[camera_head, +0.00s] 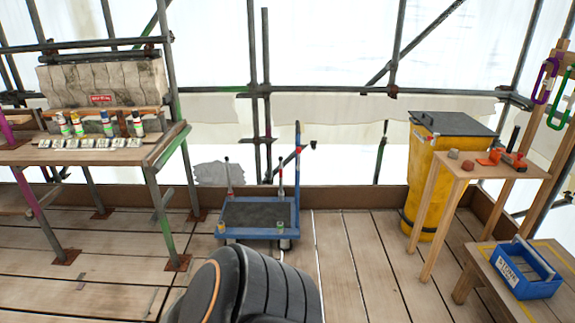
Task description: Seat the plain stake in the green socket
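Neither of my grippers is in view. A blue cart (232,232) stands on the planks in the middle, with a dark top. Two thin upright rods, a left rod (228,176) and a right rod (281,176), rise at its back; the right one has red and pale parts. Small cups sit at its front corners: a yellowish cup (221,227) on the left and a greenish cup (279,226) on the right. I cannot tell which item is the plain stake or the green socket. Several banded cylinders (78,126) also stand on the left bench (75,154).
A grey stone block (108,82) lies above the left bench. On the right are a yellow bin (430,180), a small wooden table (500,168) with an orange tool (502,157), and a blue toolbox (525,271) on a low bench. Planks between are mostly clear.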

